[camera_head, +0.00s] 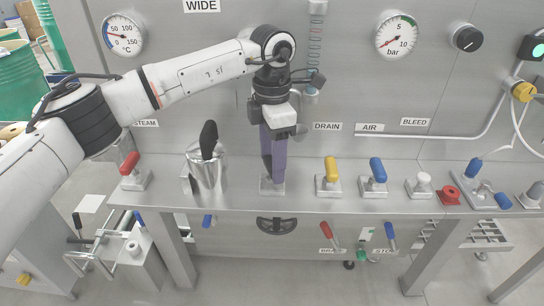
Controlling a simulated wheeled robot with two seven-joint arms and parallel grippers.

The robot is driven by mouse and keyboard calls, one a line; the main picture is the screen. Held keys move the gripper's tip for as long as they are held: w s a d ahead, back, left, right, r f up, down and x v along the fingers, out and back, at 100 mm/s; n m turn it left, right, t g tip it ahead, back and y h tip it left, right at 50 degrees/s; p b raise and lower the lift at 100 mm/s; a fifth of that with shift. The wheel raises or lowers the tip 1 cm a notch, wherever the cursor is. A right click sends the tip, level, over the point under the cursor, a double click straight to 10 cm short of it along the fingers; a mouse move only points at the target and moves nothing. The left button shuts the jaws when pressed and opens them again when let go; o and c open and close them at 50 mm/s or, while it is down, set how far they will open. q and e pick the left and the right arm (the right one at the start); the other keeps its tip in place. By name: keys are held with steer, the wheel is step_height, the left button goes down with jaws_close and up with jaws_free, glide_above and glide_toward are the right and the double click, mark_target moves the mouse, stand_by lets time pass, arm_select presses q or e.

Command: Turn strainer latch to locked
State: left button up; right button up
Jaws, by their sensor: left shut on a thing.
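My left gripper (274,180) points straight down at the shelf, its long purple-grey fingers together over a small square base plate (272,188). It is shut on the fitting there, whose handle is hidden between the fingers. No label naming a strainer latch is readable, so I cannot tell for certain that this fitting is the latch, nor which way it is turned. A steel can (207,172) with an upright black handle (208,140) stands to the left of the gripper, apart from it. My right gripper is not in view.
A red-handled valve (130,164) stands at the left, yellow (331,169) and blue (377,170) handles at the right. Gauges (397,35) sit on the back panel. A dark half-round part (277,225) is below the shelf edge. Levers hang lower down.

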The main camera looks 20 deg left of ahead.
arm_select(q)
steer(key=shift+r+m, duration=0.1)
steer(key=shift+m, duration=1.9)
steer(key=o, duration=1)
steer(key=shift+o, duration=0.2)
